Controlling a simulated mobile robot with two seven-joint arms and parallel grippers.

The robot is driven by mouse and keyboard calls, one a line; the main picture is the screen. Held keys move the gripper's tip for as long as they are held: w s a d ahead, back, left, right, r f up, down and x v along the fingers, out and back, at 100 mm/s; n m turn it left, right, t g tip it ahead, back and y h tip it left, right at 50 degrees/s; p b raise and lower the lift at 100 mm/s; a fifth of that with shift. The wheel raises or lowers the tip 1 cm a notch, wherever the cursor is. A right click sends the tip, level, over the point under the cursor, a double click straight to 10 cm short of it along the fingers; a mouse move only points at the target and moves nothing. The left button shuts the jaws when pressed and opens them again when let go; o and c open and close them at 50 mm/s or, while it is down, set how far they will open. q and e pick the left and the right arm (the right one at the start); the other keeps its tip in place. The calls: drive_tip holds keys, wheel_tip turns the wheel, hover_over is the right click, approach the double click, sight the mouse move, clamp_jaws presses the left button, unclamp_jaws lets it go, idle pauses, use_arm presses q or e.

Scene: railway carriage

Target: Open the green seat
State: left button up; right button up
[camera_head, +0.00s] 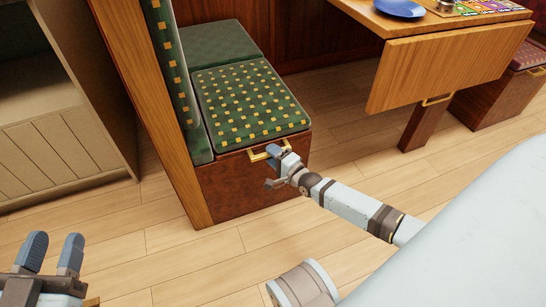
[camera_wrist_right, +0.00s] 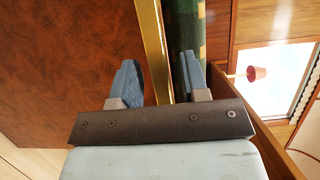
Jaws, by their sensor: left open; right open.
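The green seat (camera_head: 245,101) has a cushion with yellow squares on a reddish-brown wooden box (camera_head: 235,185), and its lid looks flat and closed. A brass handle (camera_head: 258,156) sits at the front edge below the cushion. My right gripper (camera_head: 273,168) is open at this handle. In the right wrist view the brass bar (camera_wrist_right: 153,45) passes between the two blue fingers of my right gripper (camera_wrist_right: 160,75), with gaps beside it. My left gripper (camera_head: 52,254) is open and empty at the lower left, well away from the seat.
A wooden table (camera_head: 445,65) with a drop leaf, bearing a blue plate (camera_head: 400,8), stands at the right. A wooden partition (camera_head: 150,80) borders the seat on the left. A red seat (camera_head: 500,95) is at the far right. The wooden floor (camera_head: 160,245) in front is clear.

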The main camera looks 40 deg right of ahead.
drive_tip(key=shift+c, duration=0.4)
clamp_jaws()
drive_tip(key=shift+r, duration=0.1)
